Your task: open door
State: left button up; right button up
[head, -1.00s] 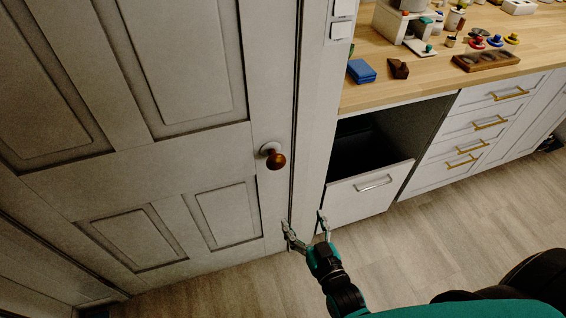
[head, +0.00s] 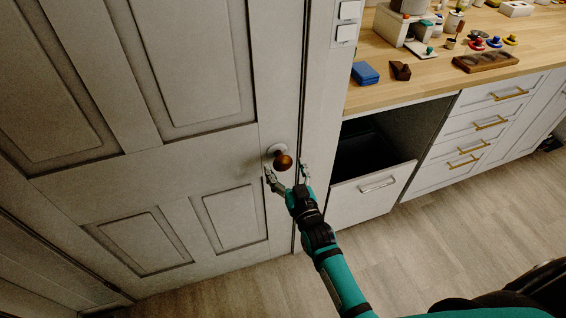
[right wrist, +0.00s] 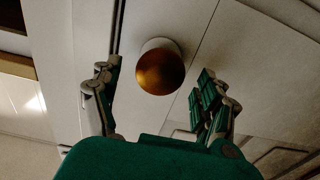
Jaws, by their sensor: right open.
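The white panelled door (head: 150,165) fills the left of the head view and looks shut in its frame. Its round brown knob (head: 282,161) sits on a pale rose near the door's right edge. My right gripper (head: 287,172) is open right at the knob, with one finger to each side in the picture. In the right wrist view the knob (right wrist: 160,71) lies ahead, between and a little beyond the open fingers (right wrist: 155,90). I cannot tell if either finger touches it. My left gripper is not in view.
Right of the door frame, a wooden counter (head: 430,75) holds blocks, a wooden tray (head: 486,61) and small toys. Below it a white drawer (head: 372,190) stands pulled out beside the frame. Floor (head: 440,240) is clear in front of the cabinets.

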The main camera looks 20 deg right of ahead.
jog(key=shift+w, duration=1.2)
grip_shut()
